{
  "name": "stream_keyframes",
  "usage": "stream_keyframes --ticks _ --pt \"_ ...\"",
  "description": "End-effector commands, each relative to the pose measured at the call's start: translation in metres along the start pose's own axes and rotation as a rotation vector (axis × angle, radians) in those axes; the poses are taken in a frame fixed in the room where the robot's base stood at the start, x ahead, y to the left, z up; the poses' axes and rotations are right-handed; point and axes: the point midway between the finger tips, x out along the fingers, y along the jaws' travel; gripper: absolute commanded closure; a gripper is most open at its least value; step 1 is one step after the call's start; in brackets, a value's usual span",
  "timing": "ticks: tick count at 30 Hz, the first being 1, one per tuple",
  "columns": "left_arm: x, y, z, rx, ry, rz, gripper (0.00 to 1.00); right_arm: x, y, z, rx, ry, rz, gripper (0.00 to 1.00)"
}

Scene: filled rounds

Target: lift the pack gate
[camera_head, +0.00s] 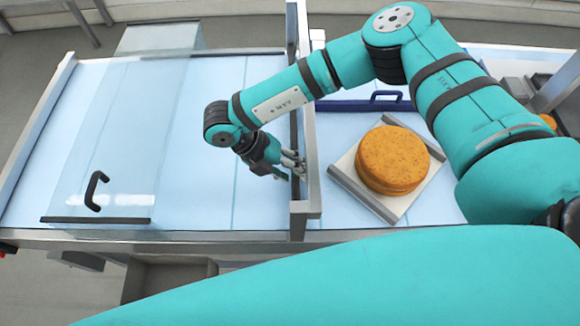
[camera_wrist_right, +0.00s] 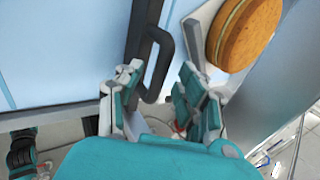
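The pack gate appears as a narrow dark-edged panel (camera_head: 294,126) in the metal frame across the table, seen nearly edge-on in the head view. In the right wrist view its dark bar (camera_wrist_right: 135,38) carries a black loop handle (camera_wrist_right: 164,50). My right gripper (camera_head: 289,171) is beside the frame in the head view. In the right wrist view the gripper (camera_wrist_right: 160,92) is open, with one finger on each side of the handle's lower end. Whether a finger touches it I cannot tell.
Right of the frame, a stack of round orange-brown cakes (camera_head: 393,160) sits on a pale tray (camera_head: 368,199). A blue bar with a handle (camera_head: 350,105) lies behind it. A clear panel (camera_head: 125,150) with a black handle (camera_head: 94,190) covers the left side of the table.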

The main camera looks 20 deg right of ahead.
Motion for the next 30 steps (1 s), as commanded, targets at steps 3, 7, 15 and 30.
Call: stream_keyframes --ticks 3,7,15,30 --pt "0.0 0.0 0.0 0.0 0.0 0.0 0.59 0.001 0.0 0.0 0.0 0.0 0.0 0.62" --pt "0.0 0.001 0.0 0.001 -0.001 0.001 0.59 0.001 0.0 0.0 0.0 0.0 0.0 0.66" --pt "0.0 0.001 0.001 0.0 -0.002 0.002 0.59 0.0 0.0 0.0 0.0 0.0 0.0 1.0" --pt "-0.004 0.002 0.001 0.0 -0.003 0.002 0.59 -0.011 -0.006 0.001 0.0 0.0 0.002 1.0"
